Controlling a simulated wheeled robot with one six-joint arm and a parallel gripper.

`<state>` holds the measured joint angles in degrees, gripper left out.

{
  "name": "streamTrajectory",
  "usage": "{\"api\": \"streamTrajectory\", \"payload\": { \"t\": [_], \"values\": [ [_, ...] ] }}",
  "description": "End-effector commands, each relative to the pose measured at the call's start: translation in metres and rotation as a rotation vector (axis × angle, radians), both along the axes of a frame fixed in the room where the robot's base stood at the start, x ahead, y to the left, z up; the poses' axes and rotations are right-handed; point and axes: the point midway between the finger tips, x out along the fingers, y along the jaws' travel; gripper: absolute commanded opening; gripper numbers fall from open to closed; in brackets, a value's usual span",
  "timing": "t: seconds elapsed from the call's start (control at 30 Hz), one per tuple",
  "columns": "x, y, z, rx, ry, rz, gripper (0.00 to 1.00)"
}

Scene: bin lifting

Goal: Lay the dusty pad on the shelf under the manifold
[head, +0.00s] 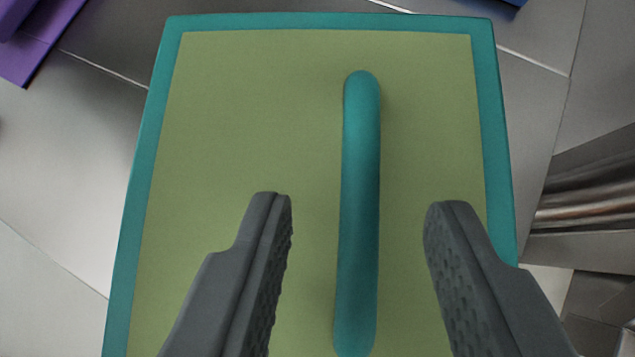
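A rectangular pad with a dull olive-green face and a teal border (230,100) fills the middle of the head view. A long rounded teal handle (361,180) runs up its face, slightly right of the pad's middle. My gripper (360,205) is open, with one dark grey finger on each side of the handle and a visible gap on both sides. I cannot tell how far above the pad the fingertips are. The pad's lower edge is out of view. No shelf or manifold can be made out.
Grey floor tiles (70,170) with light seams surround the pad. A purple object (35,40) is at the upper left corner. A shiny metal structure (590,205) stands at the right, close to the pad's right edge. A bit of blue shows at the top right.

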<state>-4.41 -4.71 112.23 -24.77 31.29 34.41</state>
Motion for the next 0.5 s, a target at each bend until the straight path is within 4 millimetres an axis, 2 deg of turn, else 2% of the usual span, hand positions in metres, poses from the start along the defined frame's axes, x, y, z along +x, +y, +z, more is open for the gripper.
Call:
{"api": "streamTrajectory", "payload": {
  "t": [0.23,0.5],
  "values": [
    [0.021,-0.006,-0.027,0.0,0.002,-0.001,0.38],
    [0.025,-0.007,-0.031,0.0,0.0,0.0,0.38]
  ]
}}
